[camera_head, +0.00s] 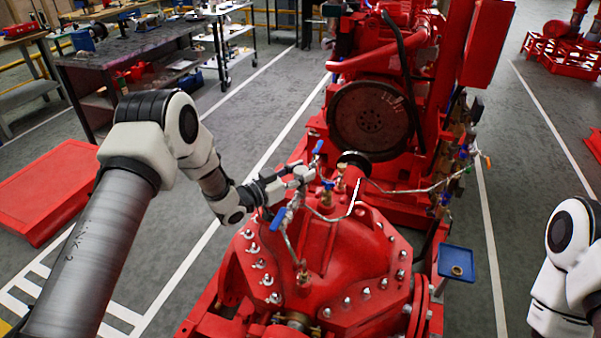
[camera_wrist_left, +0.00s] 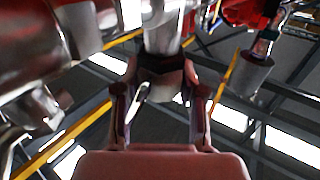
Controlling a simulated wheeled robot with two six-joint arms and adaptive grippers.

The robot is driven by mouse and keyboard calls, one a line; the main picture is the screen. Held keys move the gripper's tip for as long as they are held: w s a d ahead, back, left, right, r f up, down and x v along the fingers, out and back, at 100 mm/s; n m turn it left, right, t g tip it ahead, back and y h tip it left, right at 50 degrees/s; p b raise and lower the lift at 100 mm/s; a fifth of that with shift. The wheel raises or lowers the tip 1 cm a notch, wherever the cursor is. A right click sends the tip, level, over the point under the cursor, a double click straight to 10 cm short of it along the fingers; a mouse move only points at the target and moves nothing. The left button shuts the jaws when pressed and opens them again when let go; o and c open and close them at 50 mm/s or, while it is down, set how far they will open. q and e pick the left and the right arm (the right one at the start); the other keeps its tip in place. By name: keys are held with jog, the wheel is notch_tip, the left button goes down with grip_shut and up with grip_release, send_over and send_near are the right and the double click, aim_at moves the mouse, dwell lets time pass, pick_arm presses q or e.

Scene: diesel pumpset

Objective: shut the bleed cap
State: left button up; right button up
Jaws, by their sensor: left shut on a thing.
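My left gripper (camera_head: 306,175) reaches in from the left over the top of the red pump casing (camera_head: 345,245), close to the small valves and thin pipes there. In the left wrist view, the fingers of my left gripper (camera_wrist_left: 162,80) are closed around a small dark part, apparently the bleed cap (camera_wrist_left: 163,64), directly against a shiny metal cylinder (camera_wrist_left: 162,38). The cap is too small or hidden to make out in the head view, and its exact turn cannot be told. My right arm shows at the right edge, but its gripper is out of view.
Blue-handled valves (camera_head: 278,218) and a brass fitting (camera_head: 327,188) stand near the left gripper. A thin pipe (camera_head: 400,190) runs right. The flywheel (camera_head: 370,120) and red engine rise behind. A small blue tray (camera_head: 457,262) sits at right.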

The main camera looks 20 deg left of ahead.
pick_arm(q)
jog(key=shift+w+a+m+g+h+b, duration=0.1)
jog(key=shift+m+g+h+b, duration=0.6)
jog(key=shift+h+b, duration=0.15)
jog(key=m+g+h+b, duration=0.3)
jog(key=shift+f+g, duration=0.15)
jog(key=shift+g, duration=0.15)
jog(key=shift+m+g+h+b, duration=0.65)
jog(key=shift+m+g+b, duration=0.25)
jog(key=shift+g, duration=0.3)
jog(key=shift+r+m+g+h+b, duration=0.3)
jog(key=shift+m+g+b, duration=0.25)
jog(key=shift+g, duration=0.25)
jog(key=o, duration=1.2)
jog(key=shift+f, duration=0.1)
jog(key=shift+c, duration=0.2)
